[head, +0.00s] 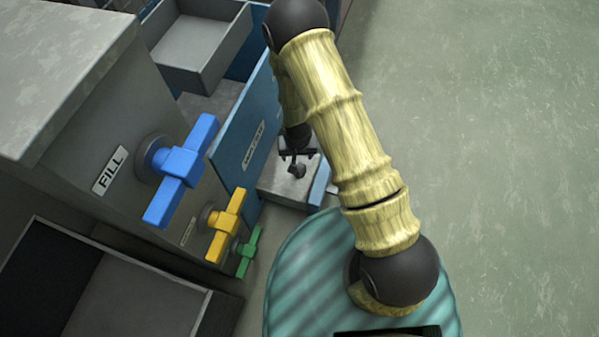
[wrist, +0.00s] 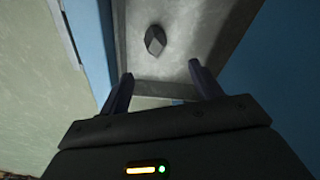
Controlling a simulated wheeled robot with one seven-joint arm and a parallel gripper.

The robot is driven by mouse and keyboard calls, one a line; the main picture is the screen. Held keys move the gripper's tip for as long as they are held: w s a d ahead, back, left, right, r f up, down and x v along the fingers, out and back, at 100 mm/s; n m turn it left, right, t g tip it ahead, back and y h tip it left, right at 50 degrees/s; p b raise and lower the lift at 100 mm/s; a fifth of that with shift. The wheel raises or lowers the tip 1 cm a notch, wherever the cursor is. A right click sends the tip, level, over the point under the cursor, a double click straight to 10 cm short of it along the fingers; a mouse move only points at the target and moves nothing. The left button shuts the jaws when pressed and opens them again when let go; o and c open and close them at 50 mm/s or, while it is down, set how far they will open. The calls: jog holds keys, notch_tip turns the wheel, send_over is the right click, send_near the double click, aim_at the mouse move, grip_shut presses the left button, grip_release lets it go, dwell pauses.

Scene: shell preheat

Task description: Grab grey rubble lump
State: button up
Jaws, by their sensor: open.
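The grey rubble lump (wrist: 155,40) is a small dark faceted stone. In the wrist view it lies on the floor of a grey metal drawer or tray (wrist: 185,91), beyond my fingertips and roughly centred between them. My gripper (wrist: 160,72) is open, with nothing between its two dark fingers. In the head view my gripper (head: 296,156) hangs pointing down over the grey tray (head: 272,180), and the lump (head: 297,171) shows just below the fingers. I cannot tell the exact height gap.
A blue labelled panel (head: 246,145) stands left of my gripper. Blue (head: 180,170), yellow (head: 225,225) and green (head: 247,251) valve handles stick out from the grey cabinet (head: 130,110). An open grey bin (head: 200,45) lies at the back. The green floor (head: 480,150) at right is clear.

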jog(key=b, duration=0.3)
send_over(300, 167)
jog(key=a, duration=0.1)
jog(key=f, duration=0.4)
jog(key=s+f, duration=0.1)
jog(key=f, duration=0.1)
jog(key=shift+f, duration=0.1)
jog(key=f+b, duration=0.4)
jog(key=f, duration=0.1)
jog(key=shift+w+d+f+b, duration=0.1)
jog(key=shift+w+d+b, duration=0.25)
jog(key=c, duration=1.1)
